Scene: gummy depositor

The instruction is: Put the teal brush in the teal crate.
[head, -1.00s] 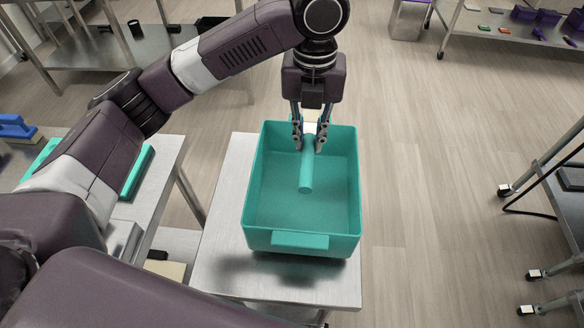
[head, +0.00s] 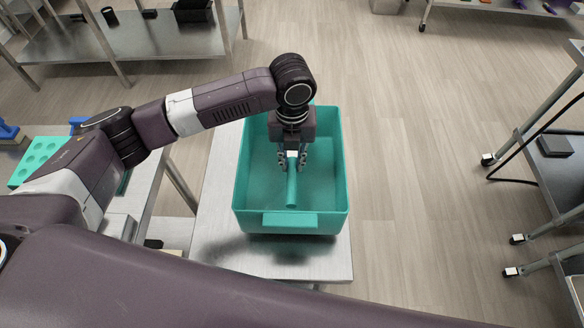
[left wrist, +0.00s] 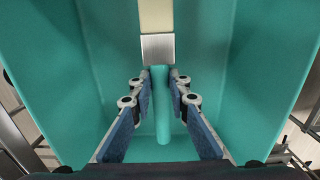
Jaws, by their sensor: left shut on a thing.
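The teal crate (head: 291,221) stands on a small steel table, open side up. My left gripper (head: 291,167) points down inside the crate's outline, shut on the teal brush. The brush's teal handle (head: 292,190) lies between the fingers and points toward the crate's near wall. In the left wrist view the handle (left wrist: 161,112) sits between the blue-padded fingers, with a silver ferrule (left wrist: 158,48) and a cream brush head (left wrist: 156,15) beyond. I cannot tell whether the brush touches the crate floor. My right gripper is out of view.
The steel table (head: 300,262) has bare surface in front of the crate. A teal tray with round hollows (head: 38,155) lies on the bench at left. A dark wheeled rack stands at right. The floor between is clear.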

